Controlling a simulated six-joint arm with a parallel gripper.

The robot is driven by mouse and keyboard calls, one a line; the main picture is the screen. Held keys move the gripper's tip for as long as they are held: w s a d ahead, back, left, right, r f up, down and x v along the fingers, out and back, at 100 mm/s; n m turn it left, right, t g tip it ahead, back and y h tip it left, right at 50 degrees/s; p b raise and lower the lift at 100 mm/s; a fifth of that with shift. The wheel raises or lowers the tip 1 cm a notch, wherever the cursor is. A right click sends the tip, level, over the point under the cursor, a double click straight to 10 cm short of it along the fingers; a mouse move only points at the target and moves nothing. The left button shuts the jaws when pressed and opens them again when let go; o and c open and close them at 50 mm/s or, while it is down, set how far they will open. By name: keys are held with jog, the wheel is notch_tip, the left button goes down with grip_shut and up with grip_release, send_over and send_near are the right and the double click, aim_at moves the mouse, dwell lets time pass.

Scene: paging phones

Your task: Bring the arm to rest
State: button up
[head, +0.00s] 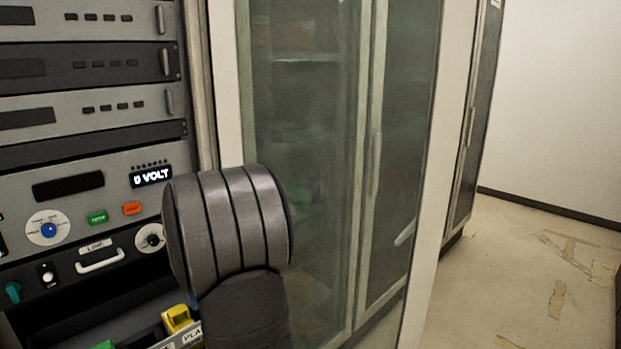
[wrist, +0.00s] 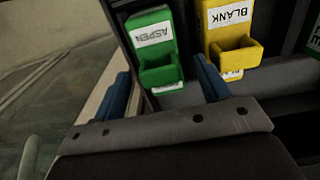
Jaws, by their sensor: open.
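My gripper (wrist: 161,68) shows in the wrist view as two blue fingers set wide apart, with nothing between them in their grip. Its fingers point towards a green holder (wrist: 160,73) labelled ASPEN and a yellow holder (wrist: 229,62) labelled BLANK; the labels appear upside down. Whether the right finger touches either holder, I cannot tell. In the head view my grey arm (head: 228,230) stands in front of the equipment rack and the glass cabinet. My fingers are hidden or too small to make out there.
The equipment rack (head: 85,65) with knobs, buttons and a drawer handle (head: 100,262) fills the left. A yellow holder (head: 176,318) sits low beside my arm. A glass-doored cabinet (head: 305,130) stands behind my arm. Open floor (head: 530,275) with peeling patches lies at the right.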

notch_tip(320, 180, down, 3)
jog(key=shift+f, duration=0.1)
notch_tip(320, 180, up, 12)
jog(key=shift+f, duration=0.1)
notch_tip(320, 180, down, 12)
jog(key=shift+f, duration=0.1)
jog(key=r, duration=0.7)
jog(key=a+r, duration=0.1)
jog(key=r, duration=0.2)
jog(key=shift+s+r, duration=0.2)
jog(key=shift+r, duration=0.15)
jog(key=s+a+r+n, duration=0.1)
jog(key=s+a+r, duration=0.45)
jog(key=a, duration=0.25)
jog(key=shift+m, duration=0.5)
jog(key=s+f, duration=0.2)
jog(key=f, duration=0.3)
jog(key=s+a+f, duration=0.1)
jog(key=f, duration=0.5)
jog(key=s+a+f, duration=0.1)
jog(key=s+f, duration=0.1)
jog(key=f, duration=0.3)
jog(key=shift+s+a+f, duration=0.25)
jog(key=shift+s, duration=0.1)
notch_tip(320, 180, up, 2)
jog(key=shift+r, duration=0.2)
jog(key=shift+c, duration=0.2)
